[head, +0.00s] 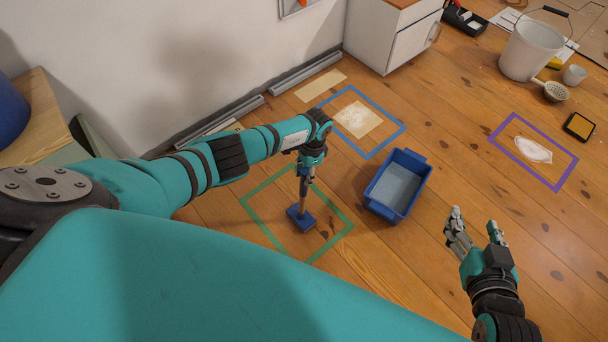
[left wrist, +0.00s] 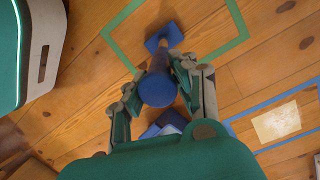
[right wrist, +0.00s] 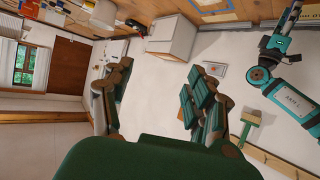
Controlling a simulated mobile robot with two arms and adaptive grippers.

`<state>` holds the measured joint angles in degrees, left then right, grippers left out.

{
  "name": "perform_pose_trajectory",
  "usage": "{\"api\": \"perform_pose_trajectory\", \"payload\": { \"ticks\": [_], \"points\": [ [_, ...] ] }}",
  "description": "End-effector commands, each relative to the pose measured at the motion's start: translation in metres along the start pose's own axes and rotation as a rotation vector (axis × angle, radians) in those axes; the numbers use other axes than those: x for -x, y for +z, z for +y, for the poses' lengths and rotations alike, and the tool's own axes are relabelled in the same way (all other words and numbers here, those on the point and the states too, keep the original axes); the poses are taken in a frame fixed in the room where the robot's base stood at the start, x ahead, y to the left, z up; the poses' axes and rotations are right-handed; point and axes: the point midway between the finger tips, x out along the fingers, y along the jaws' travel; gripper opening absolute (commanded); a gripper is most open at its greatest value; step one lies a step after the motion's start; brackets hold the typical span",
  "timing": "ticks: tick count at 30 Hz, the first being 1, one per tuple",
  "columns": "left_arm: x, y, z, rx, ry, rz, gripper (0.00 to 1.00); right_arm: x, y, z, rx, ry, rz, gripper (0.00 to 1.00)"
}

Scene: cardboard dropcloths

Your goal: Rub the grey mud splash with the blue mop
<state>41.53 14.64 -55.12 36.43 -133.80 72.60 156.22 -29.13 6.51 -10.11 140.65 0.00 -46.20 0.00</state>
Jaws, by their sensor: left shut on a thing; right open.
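A whitish splash (head: 532,150) lies inside the purple tape. My right gripper (head: 475,228) is open and empty.
A blue tub (head: 397,184) stands right of the green square. Blue tape (head: 391,139) frames a beige sheet with a pale powdery patch (head: 354,118). A white bucket (head: 530,51), a small cup and a black-rimmed tray (head: 579,126) stand far right. A wall runs along the left.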

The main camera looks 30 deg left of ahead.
Motion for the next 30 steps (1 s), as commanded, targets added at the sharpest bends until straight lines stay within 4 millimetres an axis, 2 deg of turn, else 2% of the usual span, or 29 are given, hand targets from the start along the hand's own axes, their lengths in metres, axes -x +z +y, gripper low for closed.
{"api": "perform_pose_trajectory", "payload": {
  "ticks": [6, 16, 30],
  "points": [
    [0.000, -0.006, -0.002, -0.002, -0.003, 0.006, 0.00, -0.003, -0.019, -0.003, 0.000, -0.006, 0.108, 0.58],
    [0.000, -0.010, -0.003, -0.002, -0.002, 0.006, 0.00, -0.003, -0.035, -0.005, 0.000, -0.011, 0.195, 0.58],
    [0.002, -0.019, -0.008, -0.001, -0.003, 0.004, 0.00, 0.006, -0.082, -0.012, -0.004, -0.028, 0.464, 0.58]
  ]
}}
